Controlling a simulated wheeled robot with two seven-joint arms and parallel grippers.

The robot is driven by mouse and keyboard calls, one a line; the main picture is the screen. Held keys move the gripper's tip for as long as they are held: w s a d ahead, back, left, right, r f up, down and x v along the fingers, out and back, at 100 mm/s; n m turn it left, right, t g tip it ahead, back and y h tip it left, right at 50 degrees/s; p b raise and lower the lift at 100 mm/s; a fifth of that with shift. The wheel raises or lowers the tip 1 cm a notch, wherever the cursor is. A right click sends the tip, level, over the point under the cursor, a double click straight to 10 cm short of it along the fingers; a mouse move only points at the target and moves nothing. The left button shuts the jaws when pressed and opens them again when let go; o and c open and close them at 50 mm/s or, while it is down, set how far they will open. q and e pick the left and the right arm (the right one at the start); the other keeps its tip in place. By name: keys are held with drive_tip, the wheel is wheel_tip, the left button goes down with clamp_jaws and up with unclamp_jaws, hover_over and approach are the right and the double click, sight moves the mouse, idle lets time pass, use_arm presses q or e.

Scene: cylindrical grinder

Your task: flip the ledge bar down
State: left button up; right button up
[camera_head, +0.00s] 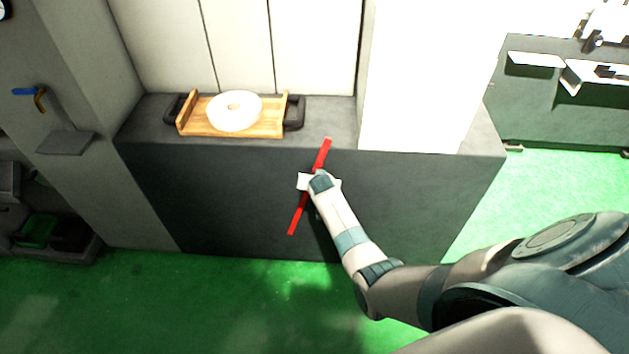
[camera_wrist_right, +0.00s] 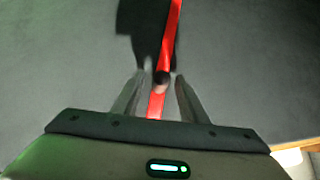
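The ledge bar, a long red bar (camera_head: 323,154), lies against the front face of the dark grey machine base. It runs steeply from upper right to lower left. My right gripper (camera_head: 321,184) is at the middle of the bar and hides part of it. In the right wrist view the red bar (camera_wrist_right: 171,38) passes between the two fingers of my right gripper (camera_wrist_right: 160,77). The fingers are apart, with a visible gap on each side of the bar. My left gripper is not in view.
A white panel (camera_head: 424,80) rises to the right. The green floor (camera_head: 230,300) in front is clear.

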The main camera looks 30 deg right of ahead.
drive_tip(key=shift+a+r, duration=0.1)
idle(0.3)
drive_tip(key=b+v, duration=0.1)
drive_tip(key=v, duration=1.6)
drive_tip(key=shift+s, duration=0.15)
idle(0.3)
drive_tip(key=s+a+f+n+g+y+b, duration=0.1)
drive_tip(key=s+a+f+n, duration=0.15)
drive_tip(key=s+f, duration=0.6)
drive_tip(key=s+a+f+n+g+y, duration=0.1)
drive_tip(key=s+a+f+n, duration=0.15)
drive_tip(key=f, duration=1.15)
drive_tip(key=s+a+f+n+g+y+b, duration=0.1)
drive_tip(key=s+a+f, duration=0.4)
drive_tip(key=f, duration=0.6)
drive_tip(key=s+f+n+g, duration=0.1)
drive_tip(key=s+f, duration=0.5)
drive_tip(key=s, duration=0.7)
drive_tip(key=s+f+n+g+b, duration=0.1)
drive_tip(key=s+f, duration=0.5)
drive_tip(key=s, duration=0.6)
drive_tip(key=s+f+n+g+b, duration=0.1)
drive_tip(key=s+f, duration=0.5)
drive_tip(key=s, duration=0.7)
drive_tip(key=shift+s+d+f+n+g+y, duration=0.25)
drive_tip(key=shift+n+g+y, duration=0.2)
drive_tip(key=shift+g, duration=0.25)
